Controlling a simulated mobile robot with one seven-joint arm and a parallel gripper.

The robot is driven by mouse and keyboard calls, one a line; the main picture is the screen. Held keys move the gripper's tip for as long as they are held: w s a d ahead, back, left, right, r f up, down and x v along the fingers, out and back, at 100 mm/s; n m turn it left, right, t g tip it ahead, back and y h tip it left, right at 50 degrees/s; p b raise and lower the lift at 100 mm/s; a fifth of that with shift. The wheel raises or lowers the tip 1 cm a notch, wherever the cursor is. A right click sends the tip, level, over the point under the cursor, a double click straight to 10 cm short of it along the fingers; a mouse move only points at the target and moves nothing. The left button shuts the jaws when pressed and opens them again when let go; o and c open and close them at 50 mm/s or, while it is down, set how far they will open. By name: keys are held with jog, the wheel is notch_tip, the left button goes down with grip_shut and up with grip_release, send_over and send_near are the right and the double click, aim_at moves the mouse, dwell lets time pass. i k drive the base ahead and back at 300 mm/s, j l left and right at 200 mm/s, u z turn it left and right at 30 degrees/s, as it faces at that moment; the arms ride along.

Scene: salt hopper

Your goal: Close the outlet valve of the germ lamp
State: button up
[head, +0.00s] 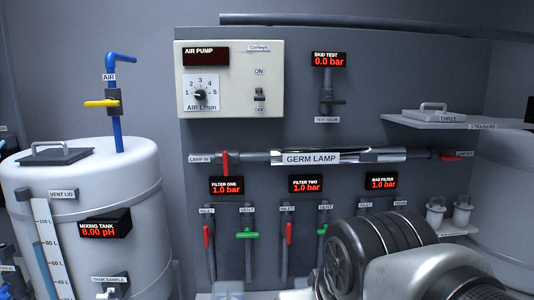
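The germ lamp (311,158) is a horizontal silvery tube on the grey panel, with its name on a white label. At its left end, by the "LAMP IN" label, a red valve handle (225,163) stands upright, across the pipe. At its right end, the outlet side, a small red handle (449,156) appears to lie along the pipe. The small label beside it is too blurred to read. My gripper is not in view; only parts of my arm show at the lower right, below the lamp.
Filter displays (306,184) and several red and green valve handles sit below the lamp. A shelf (440,121) juts out above the right handle. A white mixing tank (135,180) stands left; another pale tank (505,180) stands right. My arm hides the panel's lower right.

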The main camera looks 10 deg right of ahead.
aim_at(445, 157)
jog(key=z, duration=1.45)
jog(key=i+l+z, duration=0.1)
jog(key=i+z, duration=0.2)
jog(key=i, duration=0.65)
